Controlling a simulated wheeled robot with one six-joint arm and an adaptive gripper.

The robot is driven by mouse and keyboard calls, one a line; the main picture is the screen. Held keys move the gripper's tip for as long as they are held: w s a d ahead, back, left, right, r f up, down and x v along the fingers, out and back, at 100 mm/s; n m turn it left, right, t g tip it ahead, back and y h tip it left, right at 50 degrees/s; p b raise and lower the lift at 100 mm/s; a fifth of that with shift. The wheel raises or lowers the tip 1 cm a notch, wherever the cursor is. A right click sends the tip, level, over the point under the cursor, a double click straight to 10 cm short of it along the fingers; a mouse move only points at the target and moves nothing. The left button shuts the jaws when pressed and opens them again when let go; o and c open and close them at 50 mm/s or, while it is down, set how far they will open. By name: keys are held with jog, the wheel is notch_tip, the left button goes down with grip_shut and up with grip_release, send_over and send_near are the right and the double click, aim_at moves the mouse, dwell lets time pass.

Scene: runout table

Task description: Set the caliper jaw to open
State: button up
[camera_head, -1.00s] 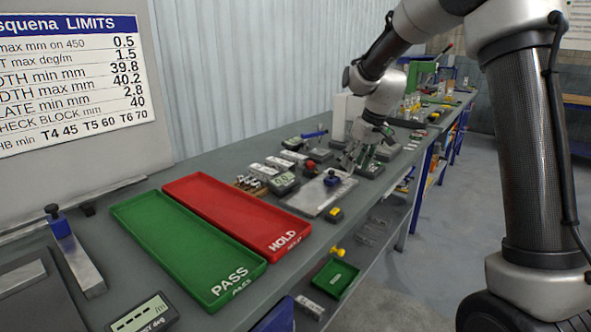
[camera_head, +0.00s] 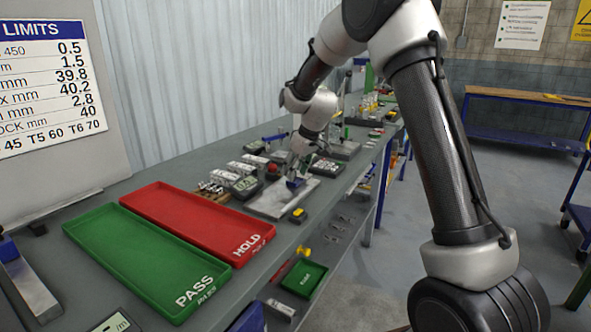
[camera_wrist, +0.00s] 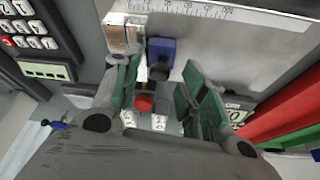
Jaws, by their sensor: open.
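The caliper is a grey metal plate (camera_head: 268,203) on the bench, with a scale along one edge in the wrist view (camera_wrist: 225,40). Its blue jaw block (camera_head: 295,183) stands on the plate; in the wrist view (camera_wrist: 161,50) it has a dark round knob on its near side. My gripper (camera_head: 297,165) is over the plate beside the blue block. In the wrist view my gripper (camera_wrist: 165,100) is open, its green-padded fingers apart with the block ahead of the gap between them. I cannot tell whether they touch it.
A red HOLD tray (camera_head: 190,215) and a green PASS tray (camera_head: 135,255) lie at the near left. A yellow-and-black item (camera_head: 298,215) sits near the bench edge by the plate. A keypad device (camera_wrist: 35,35) and a red knob (camera_wrist: 144,103) show close to my gripper.

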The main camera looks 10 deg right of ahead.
jog(key=shift+c, duration=0.2)
grip_shut()
jog(key=s+a, duration=0.7)
jog(key=shift+s+a, duration=0.1)
jog(key=shift+s, duration=0.05)
jog(key=shift+o, duration=0.2)
grip_release()
jog(key=shift+s+a, duration=0.1)
jog(key=v, duration=1.2)
